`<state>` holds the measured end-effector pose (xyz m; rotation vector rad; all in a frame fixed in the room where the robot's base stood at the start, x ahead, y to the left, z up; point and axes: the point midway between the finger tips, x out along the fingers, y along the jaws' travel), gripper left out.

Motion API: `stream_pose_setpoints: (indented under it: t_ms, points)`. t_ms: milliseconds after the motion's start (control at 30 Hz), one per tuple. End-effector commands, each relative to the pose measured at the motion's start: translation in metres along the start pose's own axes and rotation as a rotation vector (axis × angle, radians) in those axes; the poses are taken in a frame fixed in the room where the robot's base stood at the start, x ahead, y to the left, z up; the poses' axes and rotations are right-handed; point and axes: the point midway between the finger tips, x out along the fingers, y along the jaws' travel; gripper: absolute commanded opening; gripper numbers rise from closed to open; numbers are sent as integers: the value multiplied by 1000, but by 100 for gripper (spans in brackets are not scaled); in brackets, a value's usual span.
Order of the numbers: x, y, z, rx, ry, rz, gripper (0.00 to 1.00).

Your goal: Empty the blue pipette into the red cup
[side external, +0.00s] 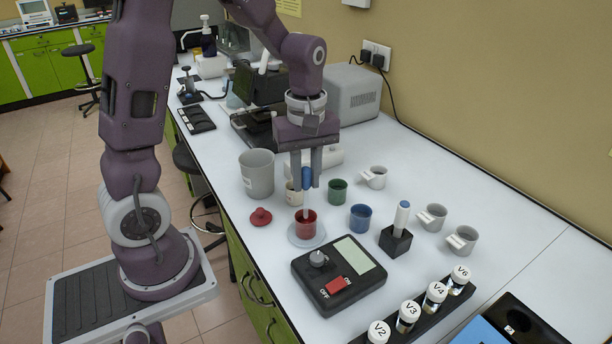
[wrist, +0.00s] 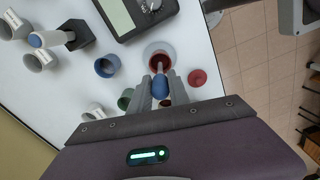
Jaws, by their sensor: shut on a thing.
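The blue pipette (side external: 306,177) has a blue bulb and a pale stem. My gripper (side external: 306,178) is shut on the bulb and holds the pipette roughly upright, tip down. The red cup (side external: 306,226) stands on a round pale plate (side external: 294,238) at the bench's near side. The pipette's tip is at or inside the cup's mouth; how deep it reaches I cannot tell. In the wrist view the blue bulb (wrist: 160,88) sits between my fingers, with the red cup (wrist: 161,52) just beyond. Whether liquid is in the stem I cannot tell.
A red lid (side external: 261,217) lies left of the red cup. A green cup (side external: 337,192) and a blue cup (side external: 360,218) stand to the right. A black hotplate device (side external: 338,275) is in front, a grey bin (side external: 257,173) behind left. A second pipette stands in a black holder (side external: 395,241).

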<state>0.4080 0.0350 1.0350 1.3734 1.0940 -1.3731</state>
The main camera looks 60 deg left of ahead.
Motion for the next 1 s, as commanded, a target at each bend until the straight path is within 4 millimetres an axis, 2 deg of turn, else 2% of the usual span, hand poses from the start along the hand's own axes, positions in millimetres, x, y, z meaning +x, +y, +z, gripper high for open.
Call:
stream_pose_setpoints:
  t_ms: [533, 800, 833, 900, 933, 1000]
  points:
    - [-28, 0, 0, 0, 0, 1, 0]
    - [-30, 0, 0, 0, 0, 0, 0]
    - [-30, 0, 0, 0, 0, 0, 20]
    - [-30, 0, 0, 0, 0, 0, 6]
    - [-30, 0, 0, 0, 0, 0, 3]
    - [-30, 0, 0, 0, 0, 0, 3]
